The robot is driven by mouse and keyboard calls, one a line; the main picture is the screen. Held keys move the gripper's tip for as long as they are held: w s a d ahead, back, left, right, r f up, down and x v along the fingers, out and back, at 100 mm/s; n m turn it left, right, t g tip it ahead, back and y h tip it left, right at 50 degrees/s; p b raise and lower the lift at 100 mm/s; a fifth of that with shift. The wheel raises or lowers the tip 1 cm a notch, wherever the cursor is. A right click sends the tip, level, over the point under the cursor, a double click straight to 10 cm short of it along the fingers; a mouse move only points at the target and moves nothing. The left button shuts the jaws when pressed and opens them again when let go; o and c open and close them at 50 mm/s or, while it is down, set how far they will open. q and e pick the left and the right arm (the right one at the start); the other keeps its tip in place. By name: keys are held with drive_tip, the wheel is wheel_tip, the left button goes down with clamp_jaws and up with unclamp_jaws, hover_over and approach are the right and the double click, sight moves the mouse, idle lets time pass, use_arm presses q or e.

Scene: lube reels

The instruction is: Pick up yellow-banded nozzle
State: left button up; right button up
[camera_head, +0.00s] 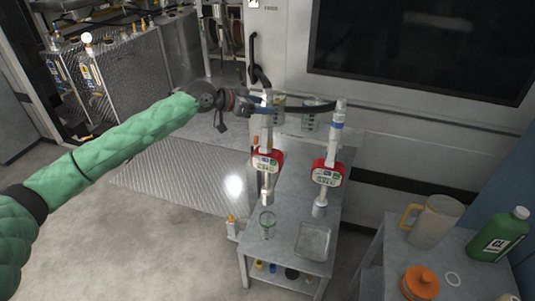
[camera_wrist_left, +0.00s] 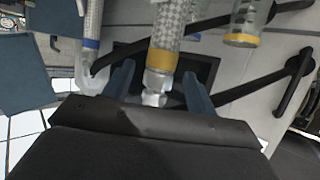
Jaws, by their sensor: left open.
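The yellow-banded nozzle (camera_wrist_left: 162,60) hangs between the fingers of my left gripper (camera_wrist_left: 158,90) in the left wrist view, its yellow band just above the pale tip. The left gripper is open around it; I cannot tell whether either finger touches. In the head view the left gripper (camera_head: 262,107) is at the upper part of the left dispenser, whose red meter (camera_head: 267,161) shows below; the yellow band cannot be made out there. A blue-banded nozzle (camera_head: 338,127) with another red meter (camera_head: 327,173) is to the right, also seen in the left wrist view (camera_wrist_left: 90,45). My right gripper is out of view.
A metal stand (camera_head: 288,250) below holds a glass beaker (camera_head: 267,224) and a clear tray (camera_head: 314,240). A black hose or bar crosses close behind the gripper. A jug (camera_head: 432,222), green bottle (camera_head: 498,236) and orange container (camera_head: 420,283) are at the right.

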use_arm(q)
drive_tip(key=shift+w+d, duration=0.1)
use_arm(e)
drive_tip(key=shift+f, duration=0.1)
use_arm(q)
clamp_jaws()
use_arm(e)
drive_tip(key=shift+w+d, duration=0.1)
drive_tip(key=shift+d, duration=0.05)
